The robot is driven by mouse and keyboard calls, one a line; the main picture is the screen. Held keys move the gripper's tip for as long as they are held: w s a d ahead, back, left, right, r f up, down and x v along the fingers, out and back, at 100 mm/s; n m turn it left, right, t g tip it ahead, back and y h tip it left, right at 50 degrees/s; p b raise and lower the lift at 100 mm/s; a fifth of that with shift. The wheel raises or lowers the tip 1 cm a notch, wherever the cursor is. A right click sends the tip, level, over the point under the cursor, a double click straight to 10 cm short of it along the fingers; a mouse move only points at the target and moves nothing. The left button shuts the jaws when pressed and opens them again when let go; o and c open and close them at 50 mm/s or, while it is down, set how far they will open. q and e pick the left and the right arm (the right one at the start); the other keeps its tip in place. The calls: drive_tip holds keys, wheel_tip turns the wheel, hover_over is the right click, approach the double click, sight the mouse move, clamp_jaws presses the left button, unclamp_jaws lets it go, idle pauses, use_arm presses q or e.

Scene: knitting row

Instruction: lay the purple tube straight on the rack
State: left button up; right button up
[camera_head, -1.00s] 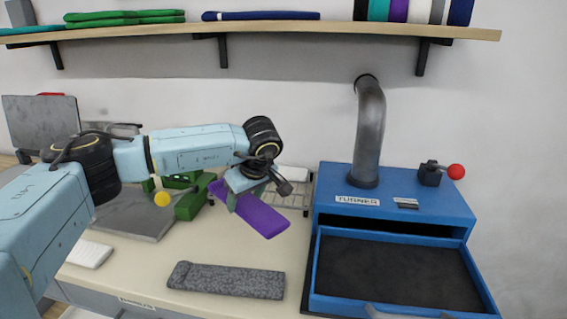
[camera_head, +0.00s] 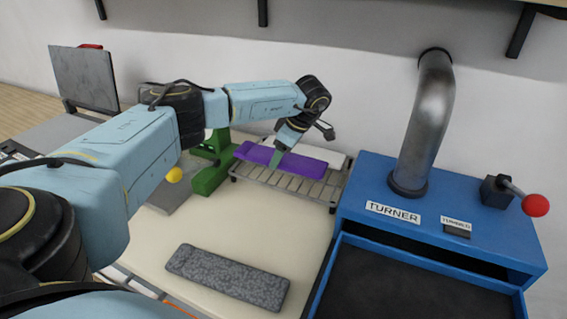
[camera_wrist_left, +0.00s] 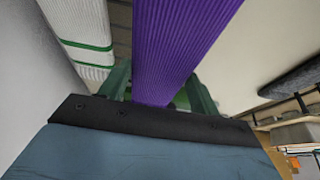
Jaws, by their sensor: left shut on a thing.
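The purple tube (camera_head: 300,163) is a flat ribbed knit piece. It lies along the back part of the wire rack (camera_head: 300,186), lengthwise with it. My left gripper (camera_head: 275,158) is shut on the tube near its middle, coming down from above. In the left wrist view the purple tube (camera_wrist_left: 178,45) runs between the green fingers. I cannot tell whether the tube rests on the wires or hangs just above them. My right gripper is not in view.
A white piece with green stripes (camera_wrist_left: 85,35) lies beside the tube in the wrist view. A green stand with a lever and yellow ball (camera_head: 174,175) is left of the rack. The blue turner (camera_head: 455,215) is close on the right. A grey knit piece (camera_head: 228,276) lies in front.

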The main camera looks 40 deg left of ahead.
sight(285, 157)
use_arm(q)
wheel_tip(285, 157, down, 3)
drive_tip(key=shift+f, duration=0.2)
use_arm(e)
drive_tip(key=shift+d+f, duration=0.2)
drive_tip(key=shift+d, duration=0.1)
use_arm(q)
drive_tip(key=o, duration=0.9)
drive_tip(key=shift+o, duration=0.2)
drive_tip(key=p+v, duration=0.1)
drive_tip(key=v, duration=1.1)
drive_tip(key=shift+r, duration=0.1)
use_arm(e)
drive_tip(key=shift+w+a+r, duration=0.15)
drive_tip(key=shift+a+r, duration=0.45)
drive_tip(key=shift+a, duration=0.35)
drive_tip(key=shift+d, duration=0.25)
